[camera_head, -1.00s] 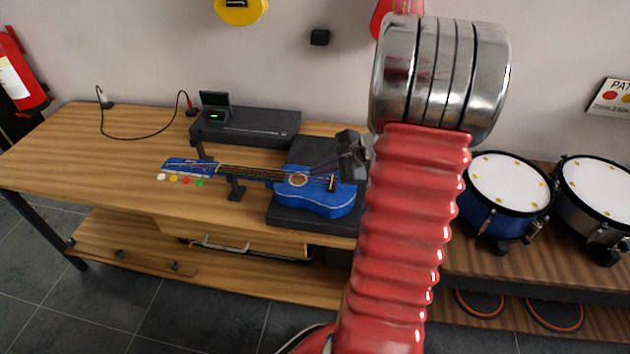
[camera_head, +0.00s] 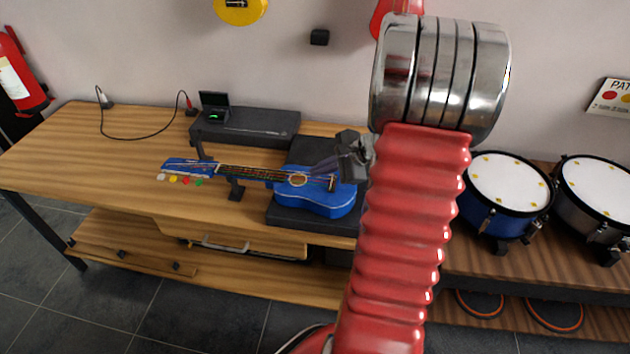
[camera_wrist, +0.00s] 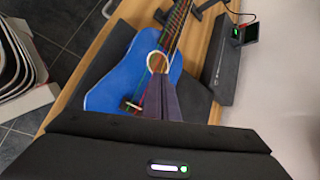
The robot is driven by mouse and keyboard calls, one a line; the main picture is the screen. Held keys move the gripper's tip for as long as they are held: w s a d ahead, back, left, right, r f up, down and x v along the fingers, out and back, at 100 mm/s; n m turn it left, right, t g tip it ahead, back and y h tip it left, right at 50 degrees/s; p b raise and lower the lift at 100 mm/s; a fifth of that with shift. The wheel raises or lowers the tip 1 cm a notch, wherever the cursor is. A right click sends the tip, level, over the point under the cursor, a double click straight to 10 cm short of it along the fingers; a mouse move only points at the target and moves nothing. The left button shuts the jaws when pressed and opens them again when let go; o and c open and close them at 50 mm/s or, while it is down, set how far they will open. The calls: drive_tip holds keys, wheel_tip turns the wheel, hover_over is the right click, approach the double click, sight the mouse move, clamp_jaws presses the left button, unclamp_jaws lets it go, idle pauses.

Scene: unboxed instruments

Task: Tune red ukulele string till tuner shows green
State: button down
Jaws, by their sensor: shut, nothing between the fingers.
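The blue ukulele (camera_head: 318,203) lies on a dark stand, its neck pointing left. White, yellow, red and green pegs line its headstock; the red peg (camera_head: 186,181) is third from the left. Coloured strings cross the sound hole, which also shows in the wrist view (camera_wrist: 157,62). The small tuner (camera_head: 214,106) stands open behind the neck with a green mark on its screen; it shows in the wrist view too (camera_wrist: 243,34). My gripper (camera_head: 314,170) is shut and empty, its tips over the strings near the sound hole (camera_wrist: 159,76). I cannot tell whether they touch a string.
A dark box (camera_head: 255,126) sits behind the ukulele, under the tuner. A cable (camera_head: 130,138) lies at the back left of the wooden bench (camera_head: 90,150). Drums (camera_head: 508,185) stand to the right. The bench's left part is mostly clear.

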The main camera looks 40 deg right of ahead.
drive_tip(key=shift+f, duration=0.65)
idle(0.7)
drive_tip(key=shift+r, duration=0.75)
drive_tip(key=shift+r, duration=2.5)
idle(0.6)
